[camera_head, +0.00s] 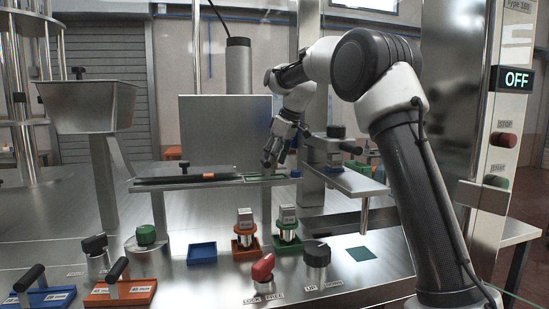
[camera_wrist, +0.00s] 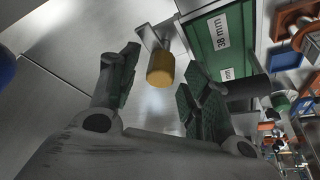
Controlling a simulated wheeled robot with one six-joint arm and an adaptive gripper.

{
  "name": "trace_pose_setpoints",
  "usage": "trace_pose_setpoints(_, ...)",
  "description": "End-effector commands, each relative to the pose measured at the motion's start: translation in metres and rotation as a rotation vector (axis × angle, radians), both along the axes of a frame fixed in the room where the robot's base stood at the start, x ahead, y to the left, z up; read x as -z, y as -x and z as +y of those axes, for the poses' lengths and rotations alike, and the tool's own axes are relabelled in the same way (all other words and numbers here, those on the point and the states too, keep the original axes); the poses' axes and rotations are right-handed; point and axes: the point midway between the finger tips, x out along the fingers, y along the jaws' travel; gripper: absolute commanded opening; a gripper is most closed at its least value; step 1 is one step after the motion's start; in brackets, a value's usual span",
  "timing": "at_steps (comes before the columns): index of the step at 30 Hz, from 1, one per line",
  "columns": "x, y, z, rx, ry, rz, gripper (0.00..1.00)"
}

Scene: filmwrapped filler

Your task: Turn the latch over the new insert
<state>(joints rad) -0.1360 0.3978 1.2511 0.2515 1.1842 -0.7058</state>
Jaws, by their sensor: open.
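The latch shows in the wrist view as a brass-coloured knob (camera_wrist: 160,69) on a grey metal arm (camera_wrist: 150,37). The green insert (camera_wrist: 235,45), labelled 38 mm, lies just right of the latch, and the latch does not appear to cross it. My gripper (camera_wrist: 157,86) is open, with one finger on each side of the knob; I cannot tell whether either finger touches it. In the head view my gripper (camera_head: 269,163) points down at the raised bench plate, close to the green-edged insert (camera_head: 262,178). The latch cannot be made out there.
An orange tray (camera_head: 246,254) and a green tray (camera_head: 289,249) hold metal parts beside an empty blue tray (camera_head: 202,253). A red knob (camera_head: 263,268) and a black knob (camera_head: 317,254) stand in front. Handled orange (camera_head: 121,292) and blue inserts lie front left. A display (camera_head: 515,79) reads OFF.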

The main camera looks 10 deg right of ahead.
Motion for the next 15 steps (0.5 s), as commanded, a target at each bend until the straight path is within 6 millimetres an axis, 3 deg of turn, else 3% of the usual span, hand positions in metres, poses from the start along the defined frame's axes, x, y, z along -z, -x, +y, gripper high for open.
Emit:
trace_pose_setpoints(5, -0.0001, 0.0, 0.0, 0.0, 0.0, 0.0, 0.48)
trace_pose_setpoints(12, -0.0002, 0.0001, -0.0001, 0.0, 0.0, 0.0, 0.04)
trace_pose_setpoints(15, -0.0002, 0.0001, -0.0001, 0.0, 0.0, 0.0, 0.02)
